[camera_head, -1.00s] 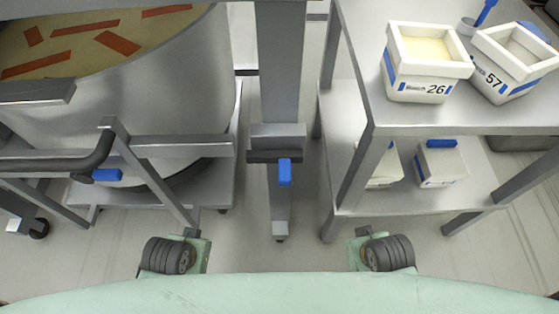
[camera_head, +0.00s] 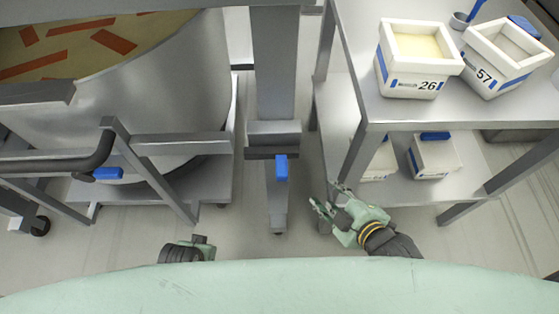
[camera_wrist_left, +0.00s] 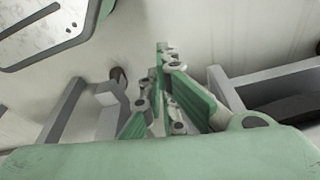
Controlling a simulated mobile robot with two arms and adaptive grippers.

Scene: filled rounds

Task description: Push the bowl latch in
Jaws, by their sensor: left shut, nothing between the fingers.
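A large steel bowl (camera_head: 190,90) on a wheeled frame stands at the left of the head view. One blue latch-like tab (camera_head: 108,173) is on the frame's front, by a dark curved handle. Another blue tab (camera_head: 281,168) is on the grey upright column right of the bowl. I cannot tell which is the bowl latch. My right gripper (camera_head: 324,197) is open and empty, right of the column's foot and apart from both tabs. My left gripper (camera_wrist_left: 165,55) shows in the left wrist view, shut and empty; neither blue tab shows there.
A steel table (camera_head: 375,112) at the right carries white tubs marked 26 (camera_head: 416,58) and 57 (camera_head: 507,57). More white boxes sit on its lower shelf (camera_head: 400,185). Grey frame bars (camera_wrist_left: 275,80) lie right of the left gripper.

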